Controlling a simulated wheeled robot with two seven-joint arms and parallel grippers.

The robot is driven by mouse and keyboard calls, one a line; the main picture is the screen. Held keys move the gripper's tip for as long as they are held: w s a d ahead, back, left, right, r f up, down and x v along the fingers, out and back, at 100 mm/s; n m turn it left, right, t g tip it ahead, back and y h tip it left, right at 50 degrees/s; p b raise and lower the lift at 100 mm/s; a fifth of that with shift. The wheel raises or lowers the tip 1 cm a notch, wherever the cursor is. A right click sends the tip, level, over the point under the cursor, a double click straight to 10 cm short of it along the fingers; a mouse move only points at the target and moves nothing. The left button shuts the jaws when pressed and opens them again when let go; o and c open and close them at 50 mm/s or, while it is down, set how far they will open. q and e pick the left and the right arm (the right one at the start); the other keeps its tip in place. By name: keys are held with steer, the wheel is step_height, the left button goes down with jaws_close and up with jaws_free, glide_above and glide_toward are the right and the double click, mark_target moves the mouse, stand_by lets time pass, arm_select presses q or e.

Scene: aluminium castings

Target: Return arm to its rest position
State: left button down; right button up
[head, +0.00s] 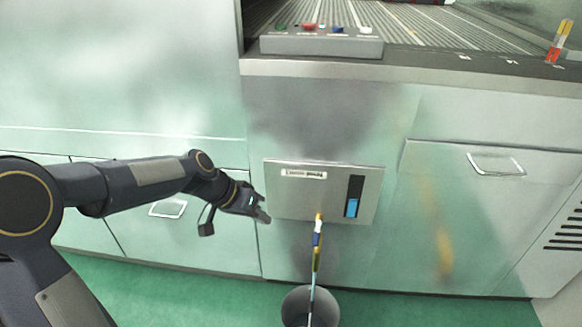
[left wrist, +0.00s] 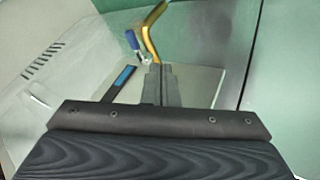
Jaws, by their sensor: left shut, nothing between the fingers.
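My left arm comes in from the left in the head view, stretched out in front of the green cabinet. Its dark gripper (head: 264,215) is just left of the metal panel (head: 290,207) on the cabinet front. In the left wrist view the two gripper fingers (left wrist: 160,80) are together with nothing between them. The panel also shows behind them in that view (left wrist: 192,82), with a brass-coloured pipe (left wrist: 150,40) and a blue-handled part (left wrist: 132,40) beyond the fingertips. My right gripper is in neither view.
A grey bucket (head: 297,302) stands on the green floor below the pipe (head: 318,230). The panel has a blue level gauge (head: 352,197). A button box (head: 320,45) sits on the ledge above. The floor (head: 190,300) at lower left is clear.

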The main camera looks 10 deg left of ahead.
arm_select(q)
steer(key=s+a+r+n+t+y, duration=0.1)
steer(key=s+a+r, duration=0.15)
steer(key=s, duration=0.45)
steer(key=s+a+r+n+y, duration=0.1)
steer(key=s+r, duration=0.2)
steer(key=s, duration=0.4)
steer(key=s+a+f+n+t, duration=0.1)
steer(key=s+f+n, duration=0.15)
steer(key=s, duration=0.95)
step_height(320, 180, up, 22)
steer(key=p, duration=2.2)
steer(key=shift+r+n+y, duration=0.25)
steer(key=shift+n+y, duration=0.1)
steer(key=shift+y, duration=0.05)
